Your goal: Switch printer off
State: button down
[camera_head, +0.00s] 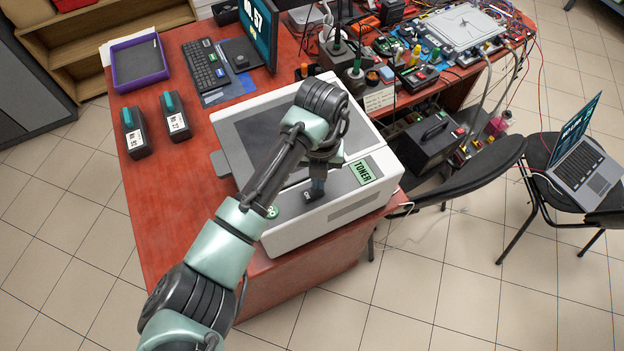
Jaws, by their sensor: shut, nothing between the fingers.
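The printer (332,229) is a white box with a dark top panel, standing on the red desk. A green label reading TONER (362,172) lies on its top right. A small dark piece with white marking (308,196) sits on the front strip of the top; its marking is too small to read surely. A round green button or sticker (272,212) lies to its left, partly beside my arm. My gripper (317,187) is shut and empty, pointing down over the front strip, close to the dark piece. I cannot tell whether they touch. My arm hides part of the printer's top.
Two dark cartridges with teal tops (135,132) stand on the desk (165,222) left of the printer. A purple tray (139,64), a keyboard (206,65) and a monitor (259,30) are behind. Cluttered electronics fill the back right. A chair (465,170) stands right.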

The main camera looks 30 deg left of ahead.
jog(key=shift+f+b, duration=0.6)
jog(key=shift+f, duration=0.3)
jog(key=shift+r, duration=0.1)
jog(key=shift+r+p, duration=3)
jog(key=shift+r, duration=0.45)
